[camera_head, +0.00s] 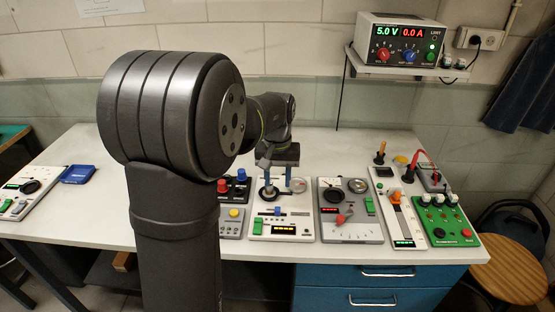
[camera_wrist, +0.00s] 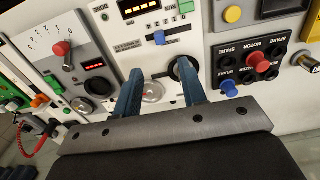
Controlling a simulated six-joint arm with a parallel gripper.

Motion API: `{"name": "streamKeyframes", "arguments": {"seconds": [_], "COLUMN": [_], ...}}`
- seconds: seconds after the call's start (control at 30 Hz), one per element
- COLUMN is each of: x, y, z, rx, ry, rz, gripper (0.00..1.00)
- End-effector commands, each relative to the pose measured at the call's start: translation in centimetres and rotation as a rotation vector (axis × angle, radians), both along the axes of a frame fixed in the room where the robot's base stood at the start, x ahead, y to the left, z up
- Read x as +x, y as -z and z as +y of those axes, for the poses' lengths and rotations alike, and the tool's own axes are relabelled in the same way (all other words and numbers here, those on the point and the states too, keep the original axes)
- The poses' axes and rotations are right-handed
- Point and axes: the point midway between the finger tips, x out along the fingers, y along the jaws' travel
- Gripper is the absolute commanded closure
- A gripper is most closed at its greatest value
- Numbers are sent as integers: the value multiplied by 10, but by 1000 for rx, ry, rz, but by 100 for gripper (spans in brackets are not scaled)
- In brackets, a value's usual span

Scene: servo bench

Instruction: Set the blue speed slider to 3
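The blue speed slider (camera_head: 277,211) is a small blue handle on a white panel (camera_head: 306,214). In the head view my gripper (camera_head: 279,190) is over the panel's back part, behind the slider.
A power supply (camera_head: 402,42) stands on a shelf.

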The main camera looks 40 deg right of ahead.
Motion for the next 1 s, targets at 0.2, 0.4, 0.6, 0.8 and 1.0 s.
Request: {"name": "streamKeyframes", "arguments": {"seconds": [0.2, 0.4, 0.6, 0.8, 1.0], "x": [0, 0, 0, 0, 0], "y": [-45, -64, -67, -66, -66], "z": [0, 0, 0, 0, 0], "rx": [-2, -1, 1, 1, 1], "ry": [0, 0, 0, 0, 0], "rz": [-2, -1, 1, 1, 1], "gripper": [62, 62, 62, 62, 62]}}
